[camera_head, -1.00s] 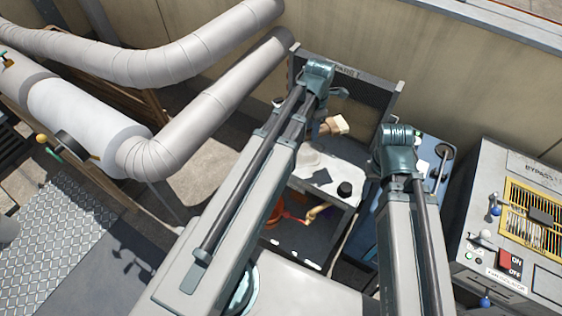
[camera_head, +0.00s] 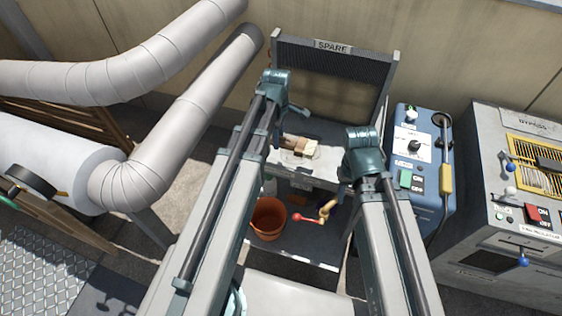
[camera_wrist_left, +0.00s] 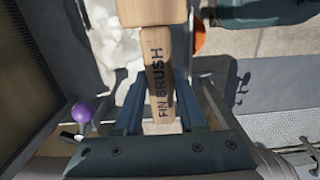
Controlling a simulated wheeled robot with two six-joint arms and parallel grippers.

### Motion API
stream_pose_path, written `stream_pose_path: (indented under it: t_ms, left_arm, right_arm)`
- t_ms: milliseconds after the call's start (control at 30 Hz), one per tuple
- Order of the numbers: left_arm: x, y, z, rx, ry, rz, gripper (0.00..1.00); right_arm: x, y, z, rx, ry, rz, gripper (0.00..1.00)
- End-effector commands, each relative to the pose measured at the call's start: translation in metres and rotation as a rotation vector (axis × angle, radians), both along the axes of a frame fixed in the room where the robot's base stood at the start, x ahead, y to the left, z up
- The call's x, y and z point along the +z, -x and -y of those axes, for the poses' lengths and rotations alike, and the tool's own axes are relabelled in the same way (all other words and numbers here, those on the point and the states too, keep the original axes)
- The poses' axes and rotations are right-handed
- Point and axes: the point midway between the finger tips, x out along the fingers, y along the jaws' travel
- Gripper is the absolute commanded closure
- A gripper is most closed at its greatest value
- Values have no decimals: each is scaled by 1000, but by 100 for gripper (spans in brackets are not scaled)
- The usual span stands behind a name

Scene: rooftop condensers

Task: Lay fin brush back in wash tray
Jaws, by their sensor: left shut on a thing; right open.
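The fin brush (camera_head: 301,146) is a pale wooden brush, low over the bench's upper shelf. Its lettered handle (camera_wrist_left: 160,85) points up the left wrist view, with the wider head at the top edge. My left gripper (camera_head: 283,137) is shut on the handle; its two blue-grey fingers (camera_wrist_left: 158,100) flank it in the wrist view. A pale, clear-looking patch (camera_head: 298,160) under the brush may be the wash tray; I cannot make out its rim. White lumpy matter (camera_wrist_left: 108,30) shows beyond the brush. My right gripper (camera_head: 343,188), partly hidden by its arm, is open near the bench's right edge.
The bench has a dark mesh back panel (camera_head: 325,75) marked SPARE. An orange bucket (camera_head: 268,218) and a red-knobbed tool (camera_head: 305,218) are on its lower shelf. Wrapped pipes (camera_head: 185,110) flank the left. A blue control box (camera_head: 425,160) and grey isolator cabinet (camera_head: 520,190) stand right.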

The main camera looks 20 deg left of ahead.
Motion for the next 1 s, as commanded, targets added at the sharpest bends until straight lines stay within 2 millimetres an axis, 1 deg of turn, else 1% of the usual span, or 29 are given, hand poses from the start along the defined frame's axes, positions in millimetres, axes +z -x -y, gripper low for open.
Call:
stream_pose_path:
  t_ms: [33, 333, 433, 667, 1000]
  left_arm:
    - [-8, 0, 0, 0, 0, 0, 100]
    - [-53, 0, 0, 1, 0, 0, 100]
    - [-61, 0, 0, 2, 0, 0, 100]
    - [-62, 0, 0, 2, 0, 0, 100]
    - [-98, 0, 0, 2, 0, 0, 100]
  right_arm:
    - [-8, 0, 0, 0, 0, 0, 50]
    - [-53, 0, 0, 0, 0, 0, 50]
    - [-61, 0, 0, 0, 0, 0, 50]
    - [-62, 0, 0, 0, 0, 0, 50]
    - [-98, 0, 0, 0, 0, 0, 50]
